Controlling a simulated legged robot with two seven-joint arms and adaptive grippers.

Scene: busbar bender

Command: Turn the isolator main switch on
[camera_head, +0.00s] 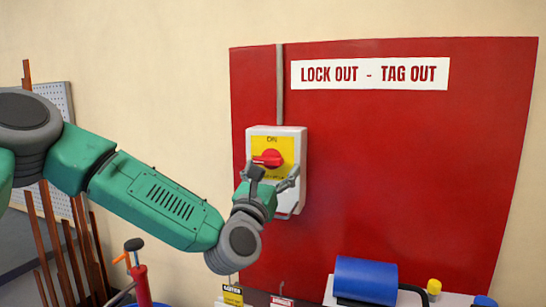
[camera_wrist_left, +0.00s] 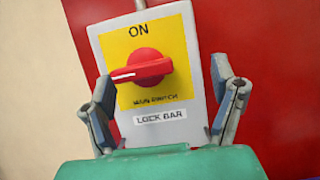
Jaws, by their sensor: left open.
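The isolator main switch (camera_head: 290,195) is a pale box with a yellow plate, fixed to a red board. Its red knob (camera_head: 268,158) shows on the plate, with its handle lying roughly sideways. In the left wrist view the red knob (camera_wrist_left: 142,68) has a white mark on its left arm, and "ON" is printed above it. My left gripper (camera_head: 275,178) is in front of the box, just below the knob. Its fingers (camera_wrist_left: 165,105) are open, one on each side of the box in the wrist view, with nothing between them. I cannot tell whether they touch the box. My right gripper is not in view.
The red board (camera_head: 400,170) carries a "LOCK OUT - TAG OUT" sign (camera_head: 370,74). A grey conduit (camera_head: 280,85) runs above the switch. A blue cylinder (camera_head: 365,280) lies at the bottom right. Brown bars (camera_head: 60,240) stand at the left, near a red tool (camera_head: 140,285).

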